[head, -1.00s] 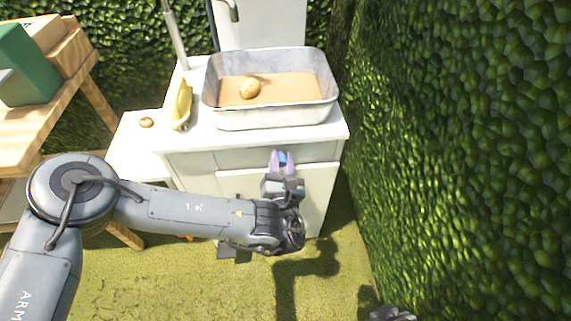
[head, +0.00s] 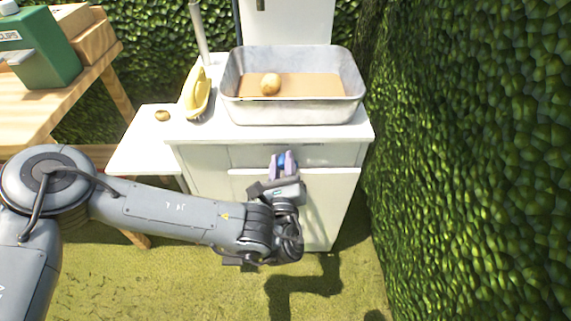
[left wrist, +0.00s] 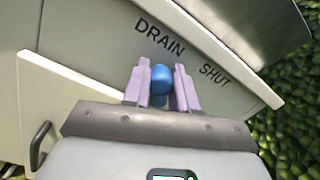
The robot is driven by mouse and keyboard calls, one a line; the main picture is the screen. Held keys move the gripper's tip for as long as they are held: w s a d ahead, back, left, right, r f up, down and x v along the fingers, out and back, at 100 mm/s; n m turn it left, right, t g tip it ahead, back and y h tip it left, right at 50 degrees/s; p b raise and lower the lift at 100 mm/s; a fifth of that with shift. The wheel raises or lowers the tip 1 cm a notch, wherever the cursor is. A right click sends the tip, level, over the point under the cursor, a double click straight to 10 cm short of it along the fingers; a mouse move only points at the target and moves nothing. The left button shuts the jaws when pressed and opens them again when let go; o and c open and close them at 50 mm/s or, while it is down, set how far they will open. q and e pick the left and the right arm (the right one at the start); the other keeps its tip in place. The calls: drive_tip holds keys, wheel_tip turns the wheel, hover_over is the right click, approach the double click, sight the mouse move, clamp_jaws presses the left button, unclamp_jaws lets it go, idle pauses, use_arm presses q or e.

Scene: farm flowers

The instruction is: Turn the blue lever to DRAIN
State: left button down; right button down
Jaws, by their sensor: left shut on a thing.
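The blue lever (left wrist: 161,76) is on the front panel of the white sink cabinet, below the metal basin. In the left wrist view its rounded blue end sits between the two pale purple fingers of my left gripper (left wrist: 162,88), which is shut on it. The panel label DRAIN (left wrist: 160,38) is just above the lever, and the label SHUT (left wrist: 215,75) is to its right. In the head view the left gripper (head: 283,165) is at the cabinet front, with a bit of blue lever (head: 282,158) between its fingers. My right gripper is not in view.
A metal basin (head: 290,112) holding brown liquid or soil and a potato-like thing (head: 270,84) stands on the cabinet (head: 200,132). A wooden table (head: 50,95) with a green box (head: 40,45) is at left. A hedge (head: 470,150) closes the right side.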

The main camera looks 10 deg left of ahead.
use_arm(q)
drive_tip(key=shift+f, duration=0.15)
idle(0.4)
drive_tip(key=c, duration=0.9)
unclamp_jaws()
drive_tip(key=shift+a, duration=0.1)
